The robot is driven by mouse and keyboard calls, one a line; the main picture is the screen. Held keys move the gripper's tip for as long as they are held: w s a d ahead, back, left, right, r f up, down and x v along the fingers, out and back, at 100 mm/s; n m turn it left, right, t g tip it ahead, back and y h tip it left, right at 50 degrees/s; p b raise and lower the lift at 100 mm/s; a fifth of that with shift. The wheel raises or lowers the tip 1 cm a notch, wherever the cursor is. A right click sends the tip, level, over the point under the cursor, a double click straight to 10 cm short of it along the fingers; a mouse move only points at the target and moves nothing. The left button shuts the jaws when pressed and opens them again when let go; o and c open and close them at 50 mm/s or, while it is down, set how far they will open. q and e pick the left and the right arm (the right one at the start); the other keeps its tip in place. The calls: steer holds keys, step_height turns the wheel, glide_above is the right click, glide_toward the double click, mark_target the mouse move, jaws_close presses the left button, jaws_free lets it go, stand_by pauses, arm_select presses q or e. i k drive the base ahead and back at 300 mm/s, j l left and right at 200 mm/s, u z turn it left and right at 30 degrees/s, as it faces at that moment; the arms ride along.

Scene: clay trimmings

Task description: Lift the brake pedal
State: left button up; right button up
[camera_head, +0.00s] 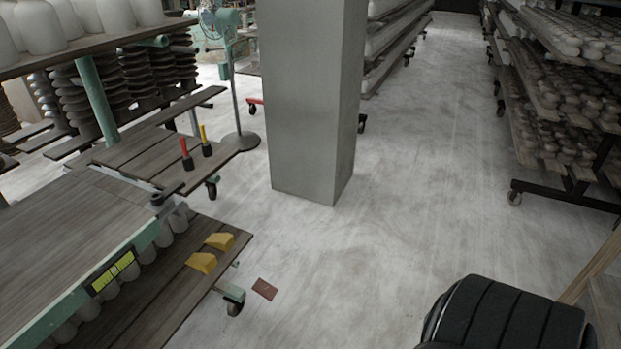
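A small flat reddish-brown plate (265,289) is low at the floor, just right of a caster wheel (235,302) of the near left cart. It may be the brake pedal, but I cannot tell for sure, nor whether it is attached to the cart. It looks roughly flat to the floor. Neither of my grippers is in view.
The left cart's lower shelf (185,285) carries two yellow wedges (212,252). Red-handled (184,148) and yellow-handled (204,134) tools stand behind. A grey pillar (308,100) is ahead, racks (560,100) right, a black ribbed object (505,315) lower right. The middle floor is clear.

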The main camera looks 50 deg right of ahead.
mark_target(267, 291)
steer(key=z, duration=1.05)
steer(key=u, duration=0.45)
steer(key=i+l+u, duration=0.15)
steer(key=l+u, duration=0.7)
steer(key=l, duration=0.25)
steer(key=l+u, duration=0.15)
steer(key=l, duration=1.15)
steer(key=l+u, duration=0.15)
steer(key=l, duration=1.2)
steer(key=k+l+u, duration=0.15)
steer(key=l, duration=1.15)
steer(key=i, duration=0.05)
